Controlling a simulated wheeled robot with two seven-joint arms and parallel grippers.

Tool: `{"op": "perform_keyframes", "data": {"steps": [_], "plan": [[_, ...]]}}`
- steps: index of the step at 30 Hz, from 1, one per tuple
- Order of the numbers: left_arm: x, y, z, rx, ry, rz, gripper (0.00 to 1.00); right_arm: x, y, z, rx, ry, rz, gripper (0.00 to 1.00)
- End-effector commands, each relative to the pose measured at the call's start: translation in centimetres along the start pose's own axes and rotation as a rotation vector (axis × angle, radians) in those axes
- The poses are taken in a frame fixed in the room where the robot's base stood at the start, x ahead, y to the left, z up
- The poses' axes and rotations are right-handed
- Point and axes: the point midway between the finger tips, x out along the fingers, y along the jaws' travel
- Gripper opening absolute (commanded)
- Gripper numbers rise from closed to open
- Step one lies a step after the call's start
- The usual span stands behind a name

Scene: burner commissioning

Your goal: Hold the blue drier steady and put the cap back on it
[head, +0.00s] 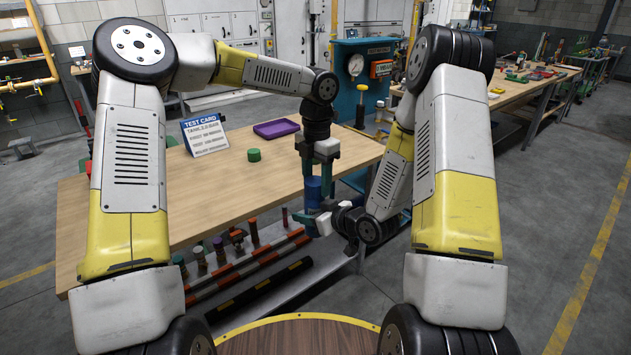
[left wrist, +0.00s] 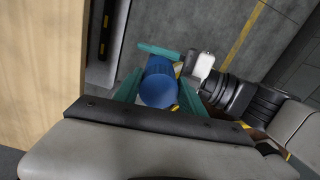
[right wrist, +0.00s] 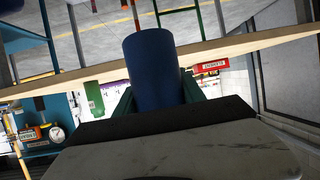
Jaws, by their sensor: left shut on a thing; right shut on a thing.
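The blue drier (head: 313,188) is an upright blue cylinder held in the air beyond the table's right front edge. My left gripper (head: 316,196) points down from above, its teal fingers shut on the drier's sides. In the left wrist view the drier's round blue end (left wrist: 158,92) faces the camera, with no separate cap to make out. My right gripper (head: 312,217) comes in from the right, lower down, and is shut on the drier, which also stands between its fingers in the right wrist view (right wrist: 152,72). A short green round piece (head: 254,155), perhaps the cap, sits on the table.
The wooden table (head: 235,195) has a test card (head: 205,134) and a purple tray (head: 276,129) on it. Below its front edge is a shelf with several coloured-top parts and striped bars (head: 250,268). A teal gauge panel (head: 362,75) stands behind. The table's middle is largely free.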

Motion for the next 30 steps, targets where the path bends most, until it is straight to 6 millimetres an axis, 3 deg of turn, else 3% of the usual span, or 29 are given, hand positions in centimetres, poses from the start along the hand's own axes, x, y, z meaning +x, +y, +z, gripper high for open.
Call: {"op": "perform_keyframes", "data": {"steps": [11, 12, 15, 24, 30], "plan": [[-0.2, 0.0, 0.1, 0.039, -0.005, 0.002, 0.1, 0.0, 0.0, -0.1, -0.001, 0.003, 0.0, 0.0], [-0.2, 0.0, 0.1, 0.039, -0.005, 0.002, 0.54, 0.0, 0.0, -0.1, -0.001, 0.003, 0.0, 0.0], [-0.1, 0.0, 0.1, 0.039, -0.004, 0.002, 0.7, 0.0, 0.0, -0.1, -0.001, 0.003, 0.0, 0.0], [-0.2, 0.0, 0.0, 0.038, -0.004, 0.001, 0.7, 0.0, 0.0, -0.1, -0.001, 0.004, 0.0, 0.0], [-2.6, 0.0, 0.1, 0.037, -0.006, 0.001, 0.7, 0.0, 0.0, -0.2, -0.001, 0.004, 0.0, 0.0]]}}
